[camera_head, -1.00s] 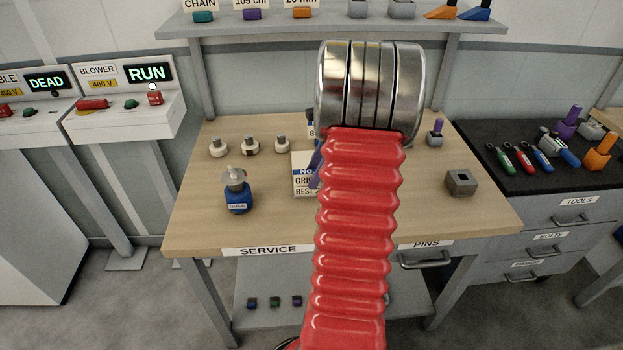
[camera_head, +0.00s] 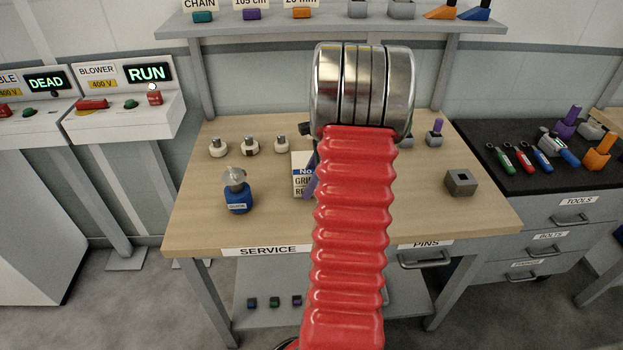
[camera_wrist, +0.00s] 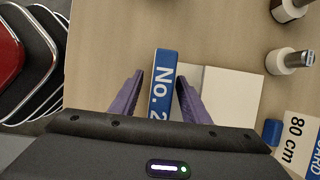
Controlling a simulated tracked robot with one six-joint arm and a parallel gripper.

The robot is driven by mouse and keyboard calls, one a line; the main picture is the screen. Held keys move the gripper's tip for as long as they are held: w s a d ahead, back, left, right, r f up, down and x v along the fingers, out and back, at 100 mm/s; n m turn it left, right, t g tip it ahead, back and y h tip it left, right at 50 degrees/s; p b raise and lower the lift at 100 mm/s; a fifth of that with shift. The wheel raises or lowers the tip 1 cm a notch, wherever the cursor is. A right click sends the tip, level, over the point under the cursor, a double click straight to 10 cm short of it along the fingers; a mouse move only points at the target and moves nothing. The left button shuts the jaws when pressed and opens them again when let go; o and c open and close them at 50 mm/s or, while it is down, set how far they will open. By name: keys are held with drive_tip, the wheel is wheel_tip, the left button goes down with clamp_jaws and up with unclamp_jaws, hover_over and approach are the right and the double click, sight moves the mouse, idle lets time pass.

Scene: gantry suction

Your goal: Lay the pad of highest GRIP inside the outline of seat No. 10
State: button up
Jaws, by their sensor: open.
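A small white card (camera_head: 302,180) with a blue band, lettered "No", "GRI" and "RE", stands on the bench, partly hidden by my arm. In the wrist view a blue strip (camera_wrist: 162,68) reads "No. 2", with white panels (camera_wrist: 232,95) beside it. My gripper (camera_wrist: 160,77) is open, its purple fingers on either side of the blue strip; I cannot tell whether they touch it. In the head view one purple finger (camera_head: 311,184) shows in front of the card. No marking "No. 10" is readable, and the full GRIP figure is hidden.
Several white fittings with metal studs stand at the bench back, one also in the wrist view (camera_wrist: 290,60). A blue bottle (camera_head: 237,192) stands front left, a grey socket block (camera_head: 461,183) right. The bench top's (camera_head: 205,225) front left is clear.

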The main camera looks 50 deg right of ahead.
drive_tip(key=shift+f, duration=0.25)
idle(0.5)
drive_tip(key=shift+c, duration=0.3)
clamp_jaws()
